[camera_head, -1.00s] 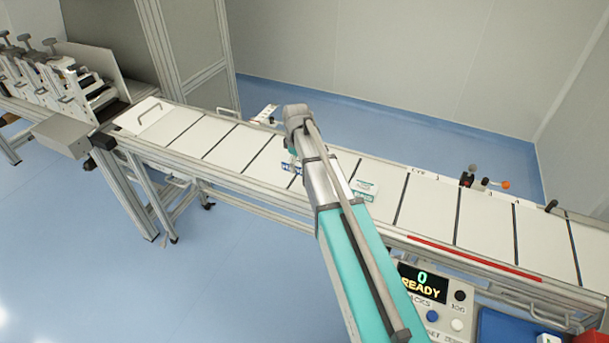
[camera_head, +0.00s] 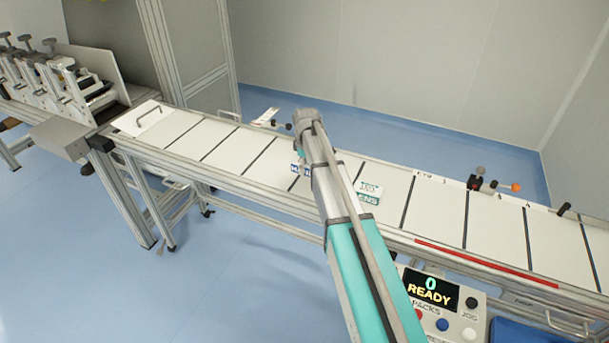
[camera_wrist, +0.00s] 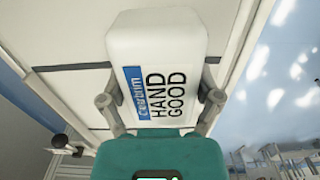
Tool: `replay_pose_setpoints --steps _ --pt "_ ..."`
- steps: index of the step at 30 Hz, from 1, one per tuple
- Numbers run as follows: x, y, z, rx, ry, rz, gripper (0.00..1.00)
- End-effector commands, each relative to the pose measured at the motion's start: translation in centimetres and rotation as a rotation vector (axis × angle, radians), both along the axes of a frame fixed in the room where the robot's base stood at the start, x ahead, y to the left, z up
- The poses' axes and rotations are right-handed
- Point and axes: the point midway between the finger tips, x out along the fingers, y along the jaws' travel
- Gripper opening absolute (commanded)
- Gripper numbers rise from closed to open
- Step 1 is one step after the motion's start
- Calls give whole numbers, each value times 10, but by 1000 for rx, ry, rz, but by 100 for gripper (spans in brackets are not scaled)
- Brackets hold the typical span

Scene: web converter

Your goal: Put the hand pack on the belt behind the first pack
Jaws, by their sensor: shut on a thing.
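The hand pack (camera_wrist: 150,45) is white with a blue label and black "HAND GOOD" lettering in the wrist view. My gripper (camera_wrist: 161,98) is shut on it, one finger on each side. In the head view a bit of the hand pack's blue label (camera_head: 298,169) shows left of my arm, over the belt; the rest is hidden. I cannot tell if it touches the belt. The first pack (camera_head: 368,192), white with a green label, sits on the white belt (camera_head: 435,205) to the right of my arm.
Dark lines divide the belt into sections. A control panel reading "0 READY" (camera_head: 430,290) stands at the front right. Small levers with knobs (camera_head: 490,184) stand on the far edge. Machinery (camera_head: 60,85) fills the left end. Belt sections left of the hand pack are clear.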

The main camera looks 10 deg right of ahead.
Motion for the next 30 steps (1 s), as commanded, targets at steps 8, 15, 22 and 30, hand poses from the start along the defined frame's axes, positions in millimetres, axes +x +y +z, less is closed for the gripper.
replay_pose_setpoints --steps 8,15,22,30 --pt "2 -1 -3 0 0 -1 25" --pt "7 -5 -21 0 0 -1 25" --pt "7 -5 -38 0 0 -2 25" --pt "7 -6 -40 0 0 -2 25"
